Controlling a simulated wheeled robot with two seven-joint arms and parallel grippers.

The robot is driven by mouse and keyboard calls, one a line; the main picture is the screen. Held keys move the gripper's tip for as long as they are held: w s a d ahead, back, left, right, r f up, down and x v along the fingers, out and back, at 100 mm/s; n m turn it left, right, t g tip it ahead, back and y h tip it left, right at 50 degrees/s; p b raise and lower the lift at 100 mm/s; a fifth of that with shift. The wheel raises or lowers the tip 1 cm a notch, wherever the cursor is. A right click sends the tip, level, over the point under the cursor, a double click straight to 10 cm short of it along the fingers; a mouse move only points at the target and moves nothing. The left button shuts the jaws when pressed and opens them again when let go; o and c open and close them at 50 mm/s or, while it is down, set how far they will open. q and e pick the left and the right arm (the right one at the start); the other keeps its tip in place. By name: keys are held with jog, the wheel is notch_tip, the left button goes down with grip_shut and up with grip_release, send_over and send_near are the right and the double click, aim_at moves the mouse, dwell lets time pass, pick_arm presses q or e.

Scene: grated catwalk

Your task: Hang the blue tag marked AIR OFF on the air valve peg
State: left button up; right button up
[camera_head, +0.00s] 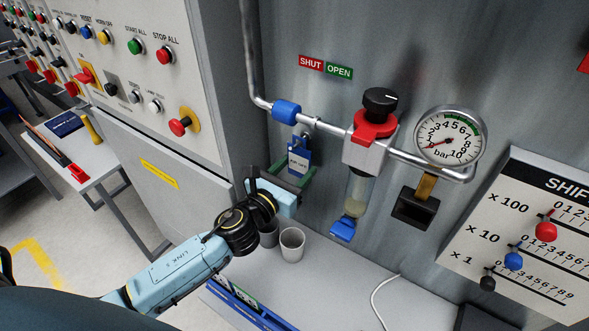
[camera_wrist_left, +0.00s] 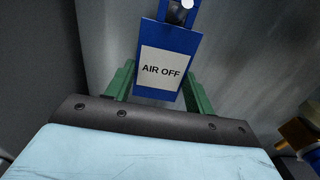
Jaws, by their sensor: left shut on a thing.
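The blue tag (camera_head: 299,161) with a white AIR OFF label is upright at the air pipe, below the blue valve sleeve (camera_head: 286,111). In the left wrist view the tag (camera_wrist_left: 168,42) fills the upper middle, its label facing the camera. A shiny round peg end (camera_wrist_left: 187,4) shows at the tag's top; whether the tag bears on it I cannot tell. My left gripper (camera_head: 297,176) is shut on the tag's lower part, its green fingers (camera_wrist_left: 157,88) on both sides. My right gripper is not in view.
A red and black regulator (camera_head: 374,128) and a gauge (camera_head: 448,137) are on the pipe to the right. Cups (camera_head: 292,244) stand on the bench (camera_head: 340,290) below. A control cabinet (camera_head: 150,120) stands close on the left.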

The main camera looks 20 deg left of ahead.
pick_arm(q)
jog(key=o, duration=0.9)
jog(key=shift+s+a+b, duration=0.3)
jog(key=shift+s+b, duration=0.15)
jog(key=shift+s, duration=1.75)
jog(key=shift+s+a+b, duration=0.3)
jog(key=shift+s+b, duration=0.1)
jog(key=shift+s, duration=1.85)
jog(key=shift+s+a+b, duration=0.3)
jog(key=shift+s+b, duration=0.15)
jog(key=shift+s, duration=1.75)
